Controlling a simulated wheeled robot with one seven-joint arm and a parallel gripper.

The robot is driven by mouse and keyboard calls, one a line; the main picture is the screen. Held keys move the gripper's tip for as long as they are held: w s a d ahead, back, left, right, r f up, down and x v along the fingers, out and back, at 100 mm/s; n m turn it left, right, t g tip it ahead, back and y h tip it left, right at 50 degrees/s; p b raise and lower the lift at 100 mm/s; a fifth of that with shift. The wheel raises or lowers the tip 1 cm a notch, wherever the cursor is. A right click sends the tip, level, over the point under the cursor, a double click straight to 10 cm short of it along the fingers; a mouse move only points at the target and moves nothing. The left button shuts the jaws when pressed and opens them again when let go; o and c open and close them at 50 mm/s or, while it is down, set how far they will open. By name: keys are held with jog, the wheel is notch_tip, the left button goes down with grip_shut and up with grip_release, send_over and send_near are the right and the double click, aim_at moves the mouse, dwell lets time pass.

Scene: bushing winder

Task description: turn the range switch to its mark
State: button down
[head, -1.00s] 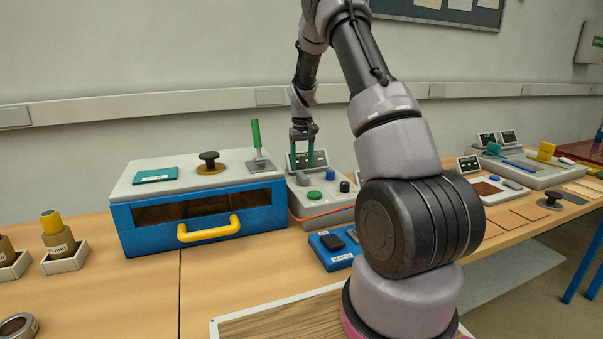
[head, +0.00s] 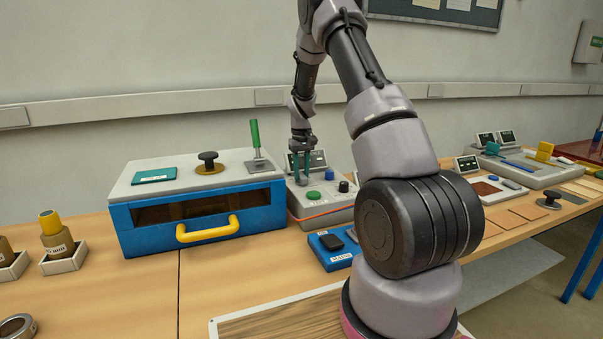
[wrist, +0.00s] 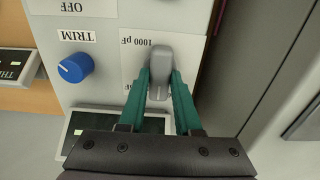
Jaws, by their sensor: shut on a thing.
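The range switch is a grey bar-shaped knob (wrist: 161,66) on a light grey panel (wrist: 102,82). A white label reading "1000 pF" (wrist: 133,52) lies beside it, upside down in the wrist view. My gripper (wrist: 160,82) has its two green fingers closed on either side of the knob. In the head view my gripper (head: 302,181) points down at the back left of the control box (head: 318,216), and its fingers largely hide the knob. I cannot make out the switch's mark.
A blue TRIM knob (wrist: 76,67) stands beside the switch. A green button (head: 313,196) and a black knob (head: 344,187) are on the same box. A small display (head: 317,158) stands behind. A blue oven-like box (head: 196,215) with a green-handled lever (head: 256,136) is close on the left.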

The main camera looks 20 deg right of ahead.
aim_at(301, 175)
jog(key=shift+m, duration=0.3)
jog(key=m, duration=0.4)
jog(key=shift+m, duration=2.1)
jog(key=c, duration=0.6)
grip_release()
jog(key=shift+r, duration=0.15)
notch_tip(301, 175, up, 11)
jog(key=shift+f, duration=0.2)
